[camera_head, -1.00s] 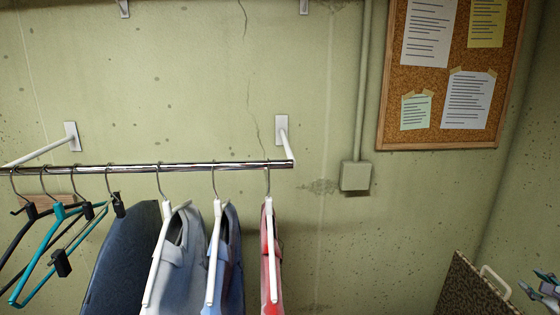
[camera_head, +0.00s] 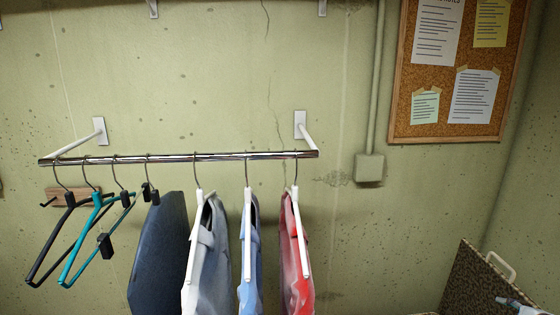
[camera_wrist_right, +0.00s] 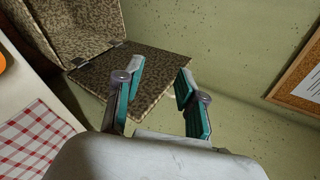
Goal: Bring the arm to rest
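My right gripper (camera_wrist_right: 160,90) is open and empty in the right wrist view, its two teal-padded fingers apart in front of an open patterned box. In the head view only a small part of my right gripper shows at the lower right edge, beside the patterned box (camera_head: 470,280). My left gripper is in neither view. A chrome clothes rail (camera_head: 220,156) on wall brackets holds several garments, among them a dark blue one (camera_head: 160,255), a light blue one (camera_head: 249,260) and a red one (camera_head: 296,260).
Empty black (camera_head: 50,245) and teal (camera_head: 85,245) hangers hang at the rail's left end. A cork board (camera_head: 455,100) and a grey junction box (camera_head: 369,168) are on the wall. A red checked cloth (camera_wrist_right: 35,140) lies on a white surface at the left of the wrist view.

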